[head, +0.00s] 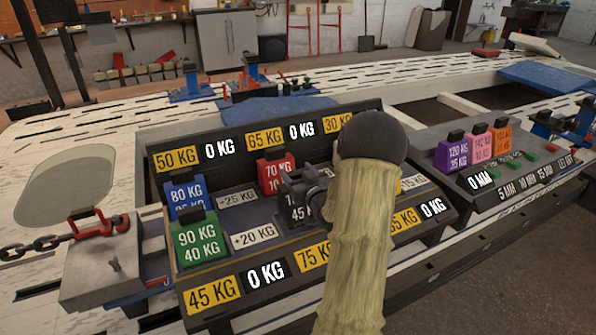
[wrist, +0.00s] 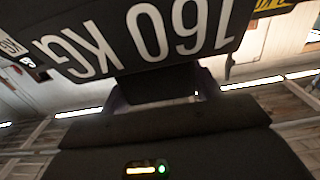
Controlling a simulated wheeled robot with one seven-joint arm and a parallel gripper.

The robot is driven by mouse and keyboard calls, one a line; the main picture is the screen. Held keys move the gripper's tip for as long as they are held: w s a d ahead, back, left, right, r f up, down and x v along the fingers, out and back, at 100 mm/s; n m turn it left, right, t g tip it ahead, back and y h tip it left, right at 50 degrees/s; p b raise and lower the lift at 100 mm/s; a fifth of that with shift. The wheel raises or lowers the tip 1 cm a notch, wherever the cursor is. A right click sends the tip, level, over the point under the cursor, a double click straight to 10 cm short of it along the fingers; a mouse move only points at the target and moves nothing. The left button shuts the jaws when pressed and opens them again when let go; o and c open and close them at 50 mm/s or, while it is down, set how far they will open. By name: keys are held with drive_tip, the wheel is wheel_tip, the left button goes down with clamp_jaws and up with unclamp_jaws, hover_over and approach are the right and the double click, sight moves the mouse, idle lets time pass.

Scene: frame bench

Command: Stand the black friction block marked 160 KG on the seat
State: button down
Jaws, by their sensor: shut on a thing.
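The black friction block (wrist: 95,70) fills the top of the wrist view, with its white 160 KG lettering upside down. My gripper (wrist: 165,92) is shut on its narrower dark part. In the head view my gripper (head: 303,186) is over the tray, and the black block (head: 297,212) shows below it with white lettering partly covered. My arm hides the block's right side and part of the tray. I cannot tell which spot is the seat, or whether the block touches the tray floor.
The tray (head: 205,270) holds a blue block (head: 186,196), a green block (head: 198,242) and a red block (head: 276,172). White labels lie on its floor. A second tray (head: 470,190) at right holds purple, pink and orange blocks. A chain and red shackle (head: 98,222) are at left.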

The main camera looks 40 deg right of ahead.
drive_tip(key=shift+w+f+b, duration=0.1)
drive_tip(key=shift+f+b, duration=0.55)
drive_tip(key=shift+f, duration=0.4)
drive_tip(key=shift+c, duration=1.4)
unclamp_jaws()
drive_tip(key=shift+a, duration=0.1)
drive_tip(key=shift+o, duration=0.2)
drive_tip(key=shift+f, duration=0.1)
drive_tip(key=shift+s, duration=0.2)
drive_tip(key=p+v, duration=0.7)
drive_tip(key=v, duration=1)
drive_tip(key=shift+s+p, duration=0.15)
drive_tip(key=shift+p, duration=0.15)
